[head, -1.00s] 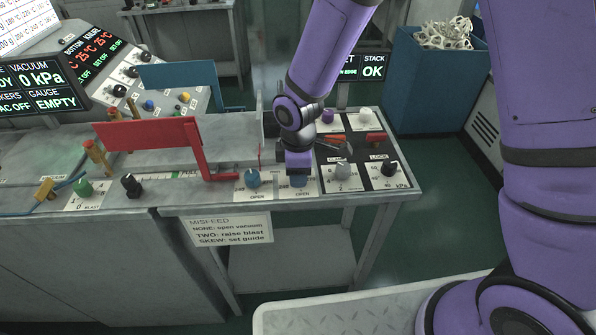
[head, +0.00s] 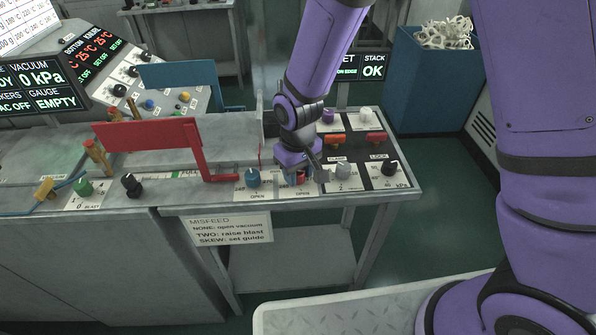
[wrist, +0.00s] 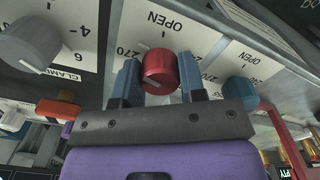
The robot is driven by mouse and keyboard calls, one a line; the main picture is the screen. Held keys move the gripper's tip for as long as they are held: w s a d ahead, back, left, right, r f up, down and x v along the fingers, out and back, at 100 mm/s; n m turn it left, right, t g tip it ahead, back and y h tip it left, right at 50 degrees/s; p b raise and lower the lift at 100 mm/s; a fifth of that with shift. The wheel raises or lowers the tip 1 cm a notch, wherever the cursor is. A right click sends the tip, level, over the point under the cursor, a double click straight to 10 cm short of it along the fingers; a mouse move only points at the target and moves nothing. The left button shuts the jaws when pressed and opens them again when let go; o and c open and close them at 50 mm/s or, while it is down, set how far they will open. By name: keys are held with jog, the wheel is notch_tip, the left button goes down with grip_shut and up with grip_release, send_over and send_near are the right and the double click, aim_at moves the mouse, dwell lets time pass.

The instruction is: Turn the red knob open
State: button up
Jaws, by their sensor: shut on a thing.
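The red knob (wrist: 158,70) is in the middle of the wrist view, on a white dial plate (wrist: 165,22) marked OPEN and 270. A pale pointer line shows on its near face. My gripper (wrist: 158,78) has one blue finger on each side of the knob and is shut on it. In the head view my gripper (head: 301,177) is low over the panel at the front of the bench, and a bit of red shows between the fingers. Most of the knob is hidden there.
A blue knob (head: 253,178) stands close to the left and a grey knob (head: 343,170) close to the right. A black LOCK knob (head: 389,168) is farther right. A red bent guard (head: 150,134) stands to the left.

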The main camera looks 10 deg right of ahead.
jog(key=m, duration=1.1)
jog(key=shift+a, duration=0.1)
jog(key=shift+m, duration=0.4)
jog(key=o, duration=0.9)
jog(key=shift+r, duration=0.15)
notch_tip(320, 180, up, 11)
jog(key=shift+f, duration=0.2)
